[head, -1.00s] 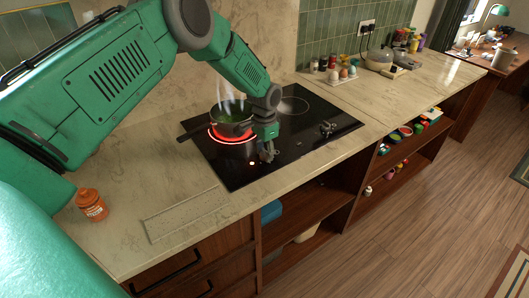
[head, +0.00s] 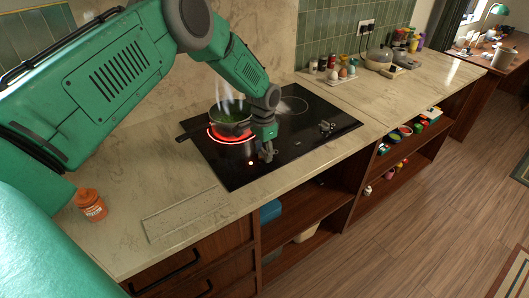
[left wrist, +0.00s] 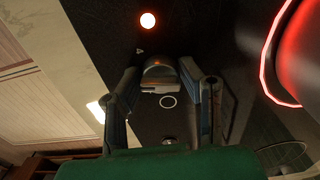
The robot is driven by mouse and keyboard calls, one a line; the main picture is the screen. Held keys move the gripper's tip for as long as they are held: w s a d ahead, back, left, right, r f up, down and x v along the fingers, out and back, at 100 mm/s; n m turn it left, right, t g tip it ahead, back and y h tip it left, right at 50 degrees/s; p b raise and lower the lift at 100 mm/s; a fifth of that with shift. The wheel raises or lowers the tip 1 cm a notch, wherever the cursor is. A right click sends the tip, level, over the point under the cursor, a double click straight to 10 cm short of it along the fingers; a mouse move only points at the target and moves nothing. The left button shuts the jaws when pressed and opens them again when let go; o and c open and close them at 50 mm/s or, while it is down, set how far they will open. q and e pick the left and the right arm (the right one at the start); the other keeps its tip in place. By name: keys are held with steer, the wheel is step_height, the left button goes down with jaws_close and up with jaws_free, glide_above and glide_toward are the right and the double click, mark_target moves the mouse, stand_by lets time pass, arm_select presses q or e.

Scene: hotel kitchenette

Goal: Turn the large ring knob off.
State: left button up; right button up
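The cooktop (head: 300,140) is black glass. Its large ring (head: 232,139) glows red under a steaming pot (head: 232,113); the glow also shows in the left wrist view (left wrist: 270,60). My left gripper (head: 267,156) points down over the front of the cooktop. In the left wrist view its two fingers (left wrist: 160,78) stand on either side of a rounded grey knob (left wrist: 160,74), with a narrow gap at the left finger. My right gripper is not in view.
More knobs (head: 327,127) stand at the cooktop's right. The pot's dark handle (head: 194,130) points left, close to my left arm. An orange jar (head: 91,204) stands on the counter (head: 130,240) at left. Egg cups and spice jars (head: 338,72) stand at the back.

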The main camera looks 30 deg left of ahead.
mark_target(263, 150)
arm_select(q)
steer(key=shift+o, duration=0.8)
steer(key=shift+f, duration=0.1)
steer(key=shift+w+a+r, duration=0.1)
steer(key=shift+r, duration=0.35)
step_height(263, 150, up, 11)
step_height(263, 150, down, 12)
steer(key=m+b, duration=0.2)
steer(key=m, duration=1.8)
steer(key=shift+r, duration=0.1)
